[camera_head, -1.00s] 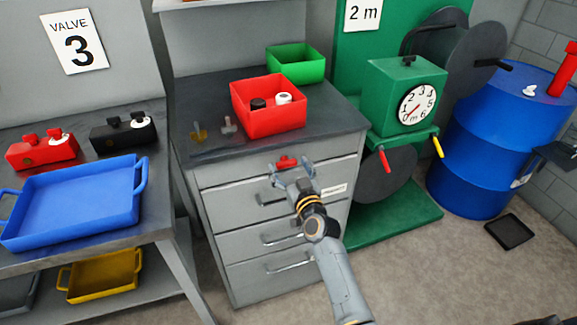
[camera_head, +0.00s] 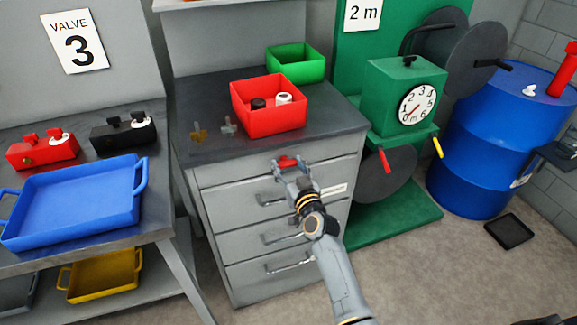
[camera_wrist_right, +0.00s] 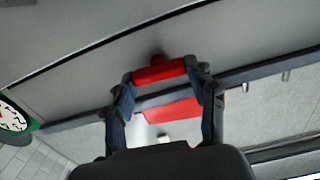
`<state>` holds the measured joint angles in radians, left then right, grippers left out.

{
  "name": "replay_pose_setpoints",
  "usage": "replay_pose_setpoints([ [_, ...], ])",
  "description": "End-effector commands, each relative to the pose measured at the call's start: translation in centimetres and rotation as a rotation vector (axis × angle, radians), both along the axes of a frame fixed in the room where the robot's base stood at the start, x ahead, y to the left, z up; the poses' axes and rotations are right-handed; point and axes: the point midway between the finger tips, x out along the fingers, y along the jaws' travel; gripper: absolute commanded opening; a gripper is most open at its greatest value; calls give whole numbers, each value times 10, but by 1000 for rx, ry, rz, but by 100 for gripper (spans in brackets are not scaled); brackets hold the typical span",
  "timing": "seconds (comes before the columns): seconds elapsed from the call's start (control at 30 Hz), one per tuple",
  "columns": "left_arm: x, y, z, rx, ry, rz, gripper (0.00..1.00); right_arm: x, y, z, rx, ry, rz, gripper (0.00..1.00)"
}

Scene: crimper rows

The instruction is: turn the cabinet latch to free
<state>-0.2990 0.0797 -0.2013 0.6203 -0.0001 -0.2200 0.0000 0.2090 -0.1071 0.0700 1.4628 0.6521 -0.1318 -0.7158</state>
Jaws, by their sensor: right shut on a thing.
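The grey drawer cabinet (camera_head: 325,200) stands in the middle of the head view. Its red latch (camera_head: 287,162) sits on the cabinet front, near the top edge above the top drawer handle. My right gripper (camera_head: 290,167) is at the latch, with its fingers on either side of it. In the right wrist view the red latch (camera_wrist_right: 160,72) lies between the two fingertips, and the gripper (camera_wrist_right: 163,80) is shut on it. The latch bar runs nearly across the picture there, slightly tilted. My left gripper is not in view.
A red bin (camera_head: 268,118) with two small rolls and a green bin (camera_head: 296,62) stand on the cabinet top. A blue tray (camera_head: 75,208) is on the bench at left. A green machine with a dial (camera_head: 416,104) stands close at right.

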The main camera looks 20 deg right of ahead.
Motion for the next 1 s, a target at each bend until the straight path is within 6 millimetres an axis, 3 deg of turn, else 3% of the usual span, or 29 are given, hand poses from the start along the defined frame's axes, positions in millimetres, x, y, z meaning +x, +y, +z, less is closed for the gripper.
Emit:
replay_pose_setpoints([
  [0.27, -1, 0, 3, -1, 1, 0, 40, 0, -2, 1, 181, 5, 0, 25],
  [1.0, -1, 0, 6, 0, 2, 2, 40, 0, -4, -1, 886, 27, -1, 25],
])
